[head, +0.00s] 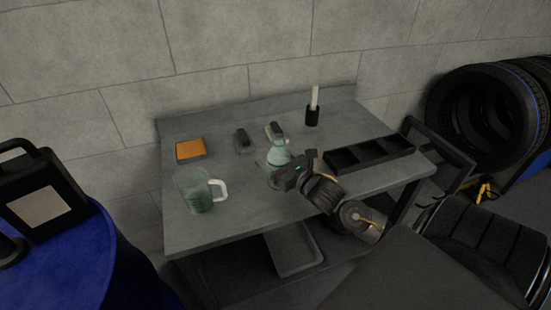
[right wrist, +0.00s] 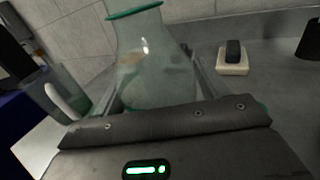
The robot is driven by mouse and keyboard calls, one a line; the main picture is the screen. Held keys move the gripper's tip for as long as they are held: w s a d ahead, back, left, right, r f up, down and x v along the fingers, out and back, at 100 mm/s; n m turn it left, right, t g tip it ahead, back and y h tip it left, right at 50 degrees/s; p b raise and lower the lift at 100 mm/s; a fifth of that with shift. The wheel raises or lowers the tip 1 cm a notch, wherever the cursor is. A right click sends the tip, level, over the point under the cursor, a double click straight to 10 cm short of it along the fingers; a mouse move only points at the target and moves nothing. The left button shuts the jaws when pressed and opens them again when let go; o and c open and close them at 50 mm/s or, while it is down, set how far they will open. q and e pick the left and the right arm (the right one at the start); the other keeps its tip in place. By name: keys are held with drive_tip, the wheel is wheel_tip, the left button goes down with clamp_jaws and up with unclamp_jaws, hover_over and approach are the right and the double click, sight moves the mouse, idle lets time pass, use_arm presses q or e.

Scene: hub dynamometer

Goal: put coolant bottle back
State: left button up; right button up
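The coolant bottle (head: 279,153) is a translucent pale-green flask with a green ring at its neck, on the middle of the grey workbench (head: 235,232). It also fills the upper middle of the right wrist view (right wrist: 155,70), looking slightly tilted there. My right gripper (head: 284,178) is at the bottle from the near side. Its two fingers lie along either side of the bottle's lower body, close against it. Whether they press on it is not clear. The bottle's base is hidden behind the gripper. My left gripper is not in view.
A clear jug (head: 194,191) with a white handle stands left of the bottle. An orange square (head: 190,149), a dark block (head: 242,140), a small pale block (head: 271,130) and a black cup (head: 312,116) lie behind. A black compartment tray (head: 345,163) is right. Tyres (head: 482,113) stand far right.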

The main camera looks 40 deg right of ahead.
drive_tip(key=shift+o, duration=0.3)
drive_tip(key=shift+r, duration=0.15)
drive_tip(key=shift+s, duration=0.2)
drive_tip(key=s, duration=0.3)
drive_tip(key=s+b, duration=0.1)
drive_tip(key=s, duration=0.6)
drive_tip(key=shift+s+d+b, duration=0.1)
drive_tip(key=shift+d+b, duration=0.15)
drive_tip(key=shift+b, duration=0.15)
drive_tip(key=shift+s+d, duration=0.1)
drive_tip(key=shift+s, duration=0.6)
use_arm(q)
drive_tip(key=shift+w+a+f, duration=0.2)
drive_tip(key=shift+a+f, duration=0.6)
